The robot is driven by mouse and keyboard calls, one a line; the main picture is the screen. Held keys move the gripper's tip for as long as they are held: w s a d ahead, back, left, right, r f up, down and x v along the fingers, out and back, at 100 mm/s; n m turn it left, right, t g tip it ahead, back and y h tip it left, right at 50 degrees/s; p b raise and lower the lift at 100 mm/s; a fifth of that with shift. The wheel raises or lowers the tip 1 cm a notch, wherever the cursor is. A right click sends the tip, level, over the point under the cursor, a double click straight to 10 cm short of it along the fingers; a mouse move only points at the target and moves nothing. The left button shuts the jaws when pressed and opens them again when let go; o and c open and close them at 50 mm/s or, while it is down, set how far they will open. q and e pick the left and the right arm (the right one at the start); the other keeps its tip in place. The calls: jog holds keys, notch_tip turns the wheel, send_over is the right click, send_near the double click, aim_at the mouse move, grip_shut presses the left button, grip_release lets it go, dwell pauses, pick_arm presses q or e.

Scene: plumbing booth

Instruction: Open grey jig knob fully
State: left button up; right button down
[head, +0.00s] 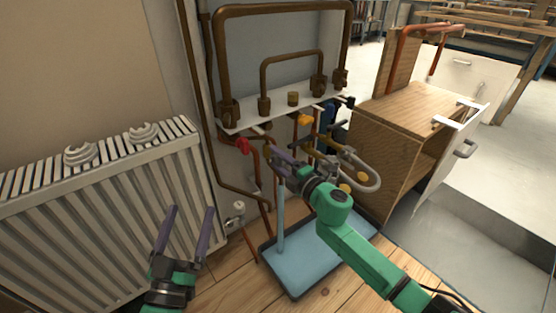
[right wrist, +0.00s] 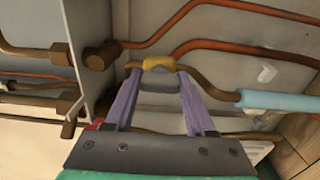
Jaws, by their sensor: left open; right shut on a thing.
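A grey knob (right wrist: 158,84) with a brass-yellow part (right wrist: 152,63) beside it sits between the purple fingers of my right gripper (right wrist: 160,80) in the right wrist view. My right gripper is shut on it. In the head view my right gripper (head: 278,163) reaches the pipework under the white shelf, and its fingers hide the knob there. How far the knob is turned cannot be told. My left gripper (head: 190,212) is open and empty, low in front of the radiator, apart from the pipes.
A red knob (head: 242,146) and a yellow knob (head: 305,120) are close to my right gripper. A light-blue pipe (head: 281,220) stands over the blue tray (head: 307,272). A radiator (head: 110,190) is at left, a wooden cabinet (head: 385,140) at right.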

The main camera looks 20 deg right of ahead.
jog(key=shift+c, duration=1.2)
grip_release()
jog(key=shift+f, duration=0.1)
